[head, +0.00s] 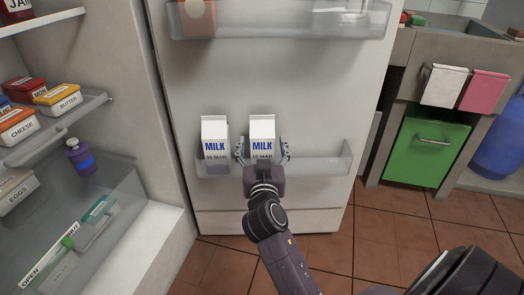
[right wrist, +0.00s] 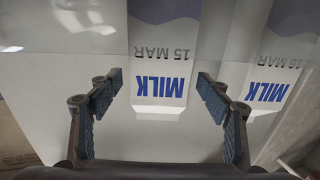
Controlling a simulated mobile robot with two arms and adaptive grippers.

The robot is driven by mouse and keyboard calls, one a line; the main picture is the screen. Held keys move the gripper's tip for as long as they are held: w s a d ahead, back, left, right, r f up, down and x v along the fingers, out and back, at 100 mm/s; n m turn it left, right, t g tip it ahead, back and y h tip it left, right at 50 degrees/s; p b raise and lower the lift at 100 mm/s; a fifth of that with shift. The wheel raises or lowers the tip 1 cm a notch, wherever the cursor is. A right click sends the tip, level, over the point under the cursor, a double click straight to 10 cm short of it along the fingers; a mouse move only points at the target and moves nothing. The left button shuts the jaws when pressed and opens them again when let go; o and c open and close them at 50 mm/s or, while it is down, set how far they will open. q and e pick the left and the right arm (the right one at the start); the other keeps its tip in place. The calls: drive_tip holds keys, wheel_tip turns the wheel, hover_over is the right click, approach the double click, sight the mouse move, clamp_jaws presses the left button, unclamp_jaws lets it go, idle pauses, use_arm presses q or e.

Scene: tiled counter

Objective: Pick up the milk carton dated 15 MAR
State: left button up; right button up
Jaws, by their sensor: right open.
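The milk carton dated 15 MAR (head: 262,128) stands upright in the low door shelf of the open fridge. It also shows upside down in the right wrist view (right wrist: 160,70), where its date is readable. My right gripper (head: 263,149) is open, with one finger to each side of this carton. In the right wrist view the fingers (right wrist: 159,84) are spread, with the MILK print between them. A second milk carton (head: 214,135) stands just left of it in the head view; its date is hard to read. My left gripper is not in view.
The clear door shelf (head: 325,165) has free room right of the cartons. Fridge shelves at left hold a butter box (head: 62,98), a cheese box (head: 17,125), an egg box (head: 18,190) and a purple bottle (head: 79,157). A green cabinet door (head: 425,152) is at right.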

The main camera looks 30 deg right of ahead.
drive_tip(key=shift+x, duration=1.45)
drive_tip(key=shift+r, duration=0.1)
drive_tip(key=shift+c, duration=0.6)
clamp_jaws()
drive_tip(key=shift+r, duration=0.1)
